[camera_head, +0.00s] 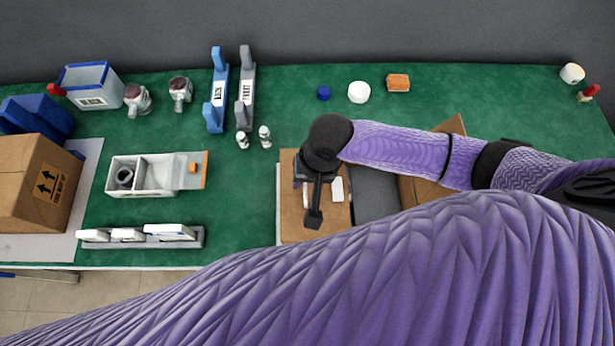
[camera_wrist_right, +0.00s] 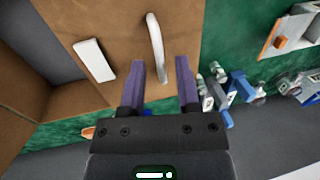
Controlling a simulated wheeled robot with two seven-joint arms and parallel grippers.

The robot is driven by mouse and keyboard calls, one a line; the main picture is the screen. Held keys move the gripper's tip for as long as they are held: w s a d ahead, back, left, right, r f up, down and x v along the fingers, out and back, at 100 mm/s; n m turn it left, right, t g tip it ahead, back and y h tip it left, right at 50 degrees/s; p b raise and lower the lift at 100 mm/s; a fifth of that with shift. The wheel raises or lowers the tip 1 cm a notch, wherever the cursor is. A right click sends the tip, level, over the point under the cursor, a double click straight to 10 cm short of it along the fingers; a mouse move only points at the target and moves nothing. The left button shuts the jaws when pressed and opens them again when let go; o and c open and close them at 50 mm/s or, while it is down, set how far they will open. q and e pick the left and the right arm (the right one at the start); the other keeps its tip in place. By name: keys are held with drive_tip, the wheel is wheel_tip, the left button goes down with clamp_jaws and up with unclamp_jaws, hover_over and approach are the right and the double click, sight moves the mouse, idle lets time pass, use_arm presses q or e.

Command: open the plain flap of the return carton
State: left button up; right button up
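An open-topped cardboard carton (camera_head: 404,194) stands at the right centre of the table, partly hidden by my arm. A brown flap (camera_head: 290,215) lies roughly flat at its left side, beside a dark grey interior. In the right wrist view the flap (camera_wrist_right: 110,22) carries a white rectangular piece (camera_wrist_right: 95,60) and a curved white strip like a handle (camera_wrist_right: 155,35). My right gripper (camera_head: 313,217) is over this flap. In its wrist view the fingers (camera_wrist_right: 160,80) are apart and empty, with the strip just ahead of the gap; contact cannot be told. My left gripper is not in view.
A closed-looking carton with arrows (camera_head: 50,185) stands at the far left. A divided white tray (camera_head: 155,175), a rack of white blocks (camera_head: 140,238) and blue and grey stands (camera_head: 217,95) are left of my gripper.

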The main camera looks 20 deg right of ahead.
clamp_jaws()
idle(1.2)
